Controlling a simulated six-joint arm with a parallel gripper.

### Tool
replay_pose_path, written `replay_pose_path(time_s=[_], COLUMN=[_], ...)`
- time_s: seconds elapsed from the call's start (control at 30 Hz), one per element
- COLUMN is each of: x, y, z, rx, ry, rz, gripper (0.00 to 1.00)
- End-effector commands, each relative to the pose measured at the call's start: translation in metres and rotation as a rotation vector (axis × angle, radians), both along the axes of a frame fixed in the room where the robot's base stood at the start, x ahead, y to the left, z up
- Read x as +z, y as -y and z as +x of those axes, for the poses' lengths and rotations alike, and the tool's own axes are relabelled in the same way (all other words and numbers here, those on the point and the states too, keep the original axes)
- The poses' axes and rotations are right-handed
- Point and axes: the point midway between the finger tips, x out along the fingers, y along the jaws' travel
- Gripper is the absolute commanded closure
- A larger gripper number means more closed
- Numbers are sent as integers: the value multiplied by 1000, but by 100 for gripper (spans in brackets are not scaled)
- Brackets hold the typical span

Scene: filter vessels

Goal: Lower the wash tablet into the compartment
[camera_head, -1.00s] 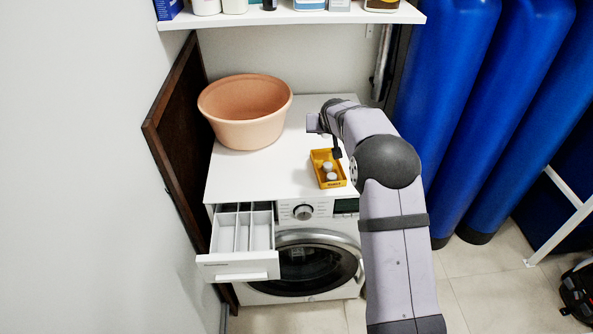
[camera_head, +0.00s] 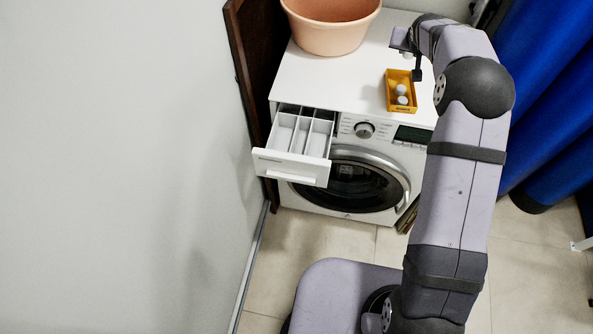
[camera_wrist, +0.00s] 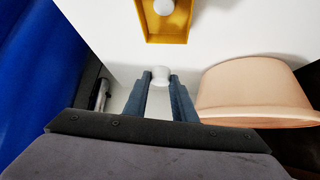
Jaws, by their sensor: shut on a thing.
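My gripper (camera_head: 402,45) is above the back of the washing machine top, behind the yellow box. In the wrist view its two blue-grey fingers (camera_wrist: 160,78) are shut on a white wash tablet (camera_wrist: 160,72) at their tips. The held tablet is too small to make out clearly in the head view. The detergent drawer (camera_head: 290,166) is pulled open at the machine's front left. Its long, narrow light-grey compartments (camera_head: 301,136) are split by thin upright walls. The drawer lies well forward and left of my gripper and is outside the wrist view.
A peach basin (camera_head: 330,38) stands at the back left.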

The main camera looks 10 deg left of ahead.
Motion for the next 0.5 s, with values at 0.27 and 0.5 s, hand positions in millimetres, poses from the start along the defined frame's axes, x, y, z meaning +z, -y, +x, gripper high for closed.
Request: replay_pose_path(time_s=[0.27, 0.5], x=[-1, -2], y=[-8, -29], z=[-4, -20], rx=[2, 4], ry=[3, 3], rz=[0, 0], gripper=[97, 97])
